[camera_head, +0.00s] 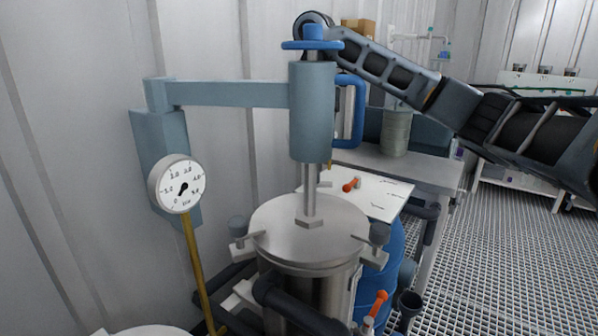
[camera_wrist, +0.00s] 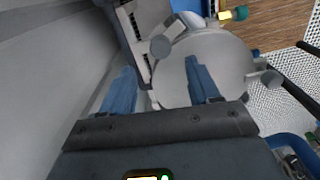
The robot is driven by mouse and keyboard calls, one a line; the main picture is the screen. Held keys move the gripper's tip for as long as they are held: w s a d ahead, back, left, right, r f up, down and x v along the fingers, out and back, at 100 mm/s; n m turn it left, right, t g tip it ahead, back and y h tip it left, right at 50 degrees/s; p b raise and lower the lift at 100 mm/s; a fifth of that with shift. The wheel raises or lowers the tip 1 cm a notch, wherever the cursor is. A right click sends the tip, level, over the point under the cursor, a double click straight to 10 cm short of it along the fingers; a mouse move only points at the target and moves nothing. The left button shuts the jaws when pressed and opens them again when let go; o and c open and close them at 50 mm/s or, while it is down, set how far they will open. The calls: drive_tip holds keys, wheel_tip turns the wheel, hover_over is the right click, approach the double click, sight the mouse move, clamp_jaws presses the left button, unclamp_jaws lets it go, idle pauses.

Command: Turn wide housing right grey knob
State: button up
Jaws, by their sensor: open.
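The wide steel housing (camera_head: 310,285) stands at the centre of the head view under a round lid (camera_head: 280,225). A right grey knob (camera_head: 380,234) and a left grey knob (camera_head: 238,226) sit at opposite sides of its rim. In the wrist view a pale round lid (camera_wrist: 228,65) has a grey knob (camera_wrist: 160,46) at its left and another (camera_wrist: 271,80) at its right. I cannot tell for certain which is the right knob. My gripper (camera_wrist: 160,66) is open and empty, its blue fingers spread over the lid's left side. The head view hides it.
A blue-grey column (camera_head: 312,112) with a blue handwheel (camera_head: 312,45) rises above the lid. A pressure gauge (camera_head: 175,184) hangs at left by the wall. A bench (camera_head: 430,168) stands behind, and grating floor (camera_head: 500,235) is clear at right.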

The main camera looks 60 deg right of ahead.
sight(313, 172)
wheel_tip(313, 172, down, 7)
drive_tip(key=shift+f, duration=0.2)
drive_tip(key=shift+c, duration=0.2)
drive_tip(key=c, duration=1)
